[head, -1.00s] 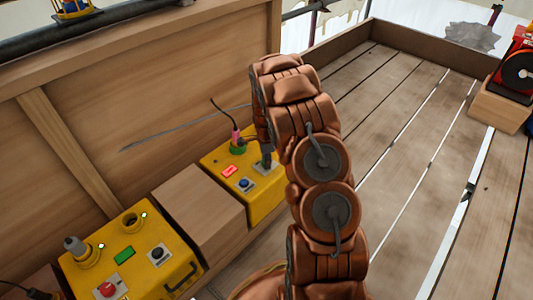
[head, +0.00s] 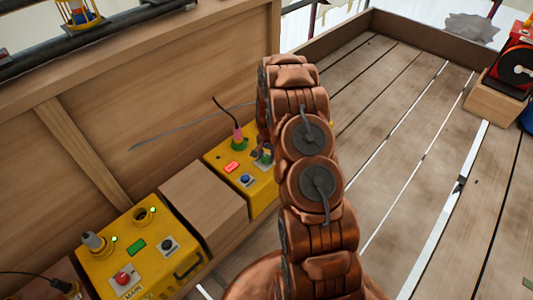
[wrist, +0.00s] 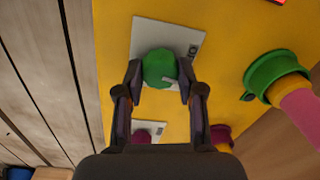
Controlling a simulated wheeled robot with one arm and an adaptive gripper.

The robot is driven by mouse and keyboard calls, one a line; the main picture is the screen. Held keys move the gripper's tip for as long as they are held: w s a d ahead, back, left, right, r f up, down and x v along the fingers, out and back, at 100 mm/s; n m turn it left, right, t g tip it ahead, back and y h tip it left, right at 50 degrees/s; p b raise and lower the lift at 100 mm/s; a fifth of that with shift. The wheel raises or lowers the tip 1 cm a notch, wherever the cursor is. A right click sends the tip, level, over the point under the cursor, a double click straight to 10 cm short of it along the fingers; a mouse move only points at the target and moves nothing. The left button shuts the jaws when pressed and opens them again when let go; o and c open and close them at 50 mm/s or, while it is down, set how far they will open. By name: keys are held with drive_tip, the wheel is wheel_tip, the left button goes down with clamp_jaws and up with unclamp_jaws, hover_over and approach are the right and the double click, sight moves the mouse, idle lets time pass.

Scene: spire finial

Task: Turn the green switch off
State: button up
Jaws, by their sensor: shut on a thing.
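The green switch (wrist: 158,68) is a round green knob with a pale pointer mark, on a light plate (wrist: 150,32) on the yellow box. My gripper (wrist: 161,77) is around the knob in the wrist view, with one finger on each side, shut on it. In the head view the switch is a small bit of green (head: 267,153) on the right yellow box (head: 215,158), largely hidden by my arm and gripper. A red lit display (head: 231,167) is on the same box.
A blue button (head: 247,179) sits close to the switch. A pink plug (wrist: 302,108) in a green socket (wrist: 275,75) stands beside it, with a cable. Another yellow box (head: 100,262), with a red button (head: 122,279), is at lower left. A wooden wall rises behind.

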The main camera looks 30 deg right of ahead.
sight(268, 157)
drive_tip(key=shift+n+p, duration=0.35)
drive_tip(key=shift+n, duration=0.75)
drive_tip(key=o, duration=1.1)
drive_tip(key=shift+o, duration=0.2)
drive_tip(key=shift+r, duration=0.1)
wheel_tip(268, 157, up, 12)
drive_tip(key=shift+s+d, duration=0.2)
